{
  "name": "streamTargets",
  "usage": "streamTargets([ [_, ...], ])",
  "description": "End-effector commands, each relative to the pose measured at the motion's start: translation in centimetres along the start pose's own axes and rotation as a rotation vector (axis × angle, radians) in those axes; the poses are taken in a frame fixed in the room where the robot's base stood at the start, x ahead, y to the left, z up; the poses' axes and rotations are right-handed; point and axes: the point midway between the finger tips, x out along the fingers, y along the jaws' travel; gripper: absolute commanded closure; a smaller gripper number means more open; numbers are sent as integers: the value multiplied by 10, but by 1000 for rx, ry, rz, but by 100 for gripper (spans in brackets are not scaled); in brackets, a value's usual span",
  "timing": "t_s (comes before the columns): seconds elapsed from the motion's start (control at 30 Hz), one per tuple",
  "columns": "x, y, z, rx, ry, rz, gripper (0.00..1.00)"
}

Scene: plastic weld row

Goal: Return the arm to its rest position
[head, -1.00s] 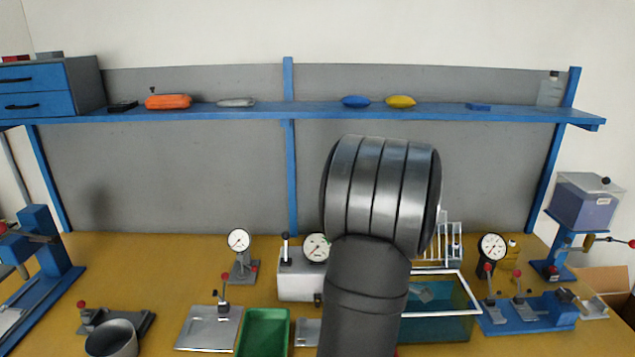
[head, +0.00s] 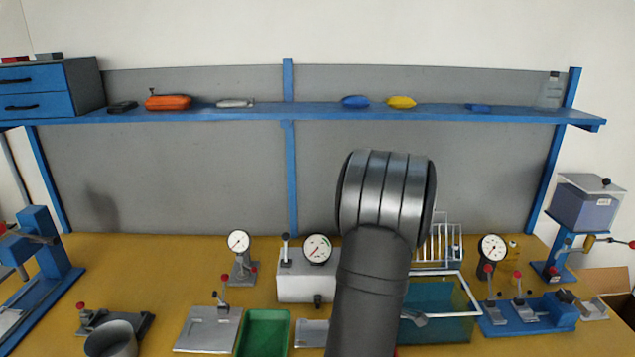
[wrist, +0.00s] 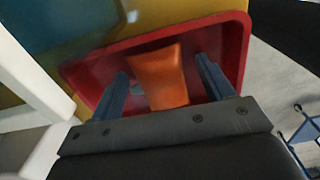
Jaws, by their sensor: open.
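In the wrist view my gripper (wrist: 161,68) has its two blue-grey fingers apart with nothing held between them. Beyond the fingers lies a red tray (wrist: 240,40) with an orange piece (wrist: 165,88) in it, seen between the fingers. I cannot tell how far the fingers are above the tray. In the head view my arm stands up in front of the bench, right of centre, and my gripper is not visible there.
The yellow bench (head: 150,270) carries a green tray (head: 264,330), a white gauge box (head: 305,285), a teal tank with a white rim (head: 437,315), a white rack (head: 440,245) and a blue fixture (head: 545,315). A blue shelf (head: 220,114) runs behind.

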Motion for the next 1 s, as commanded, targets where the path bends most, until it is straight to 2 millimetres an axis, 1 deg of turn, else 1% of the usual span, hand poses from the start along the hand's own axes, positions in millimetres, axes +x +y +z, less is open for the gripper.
streamTargets([
  [0.03, -14, 3, 1, 0, -4, 12, 26],
  [0.23, -49, 2, 2, 1, -4, 11, 26],
  [0.3, -55, -10, 12, 6, -3, 9, 26],
  [0.5, -75, -37, 35, 5, -3, 9, 26],
  [0.9, -112, -85, 76, 5, -3, 8, 26],
  [0.93, -115, -88, 78, 5, -3, 8, 26],
  [1.0, -114, -79, 69, -4, -2, 6, 26],
])
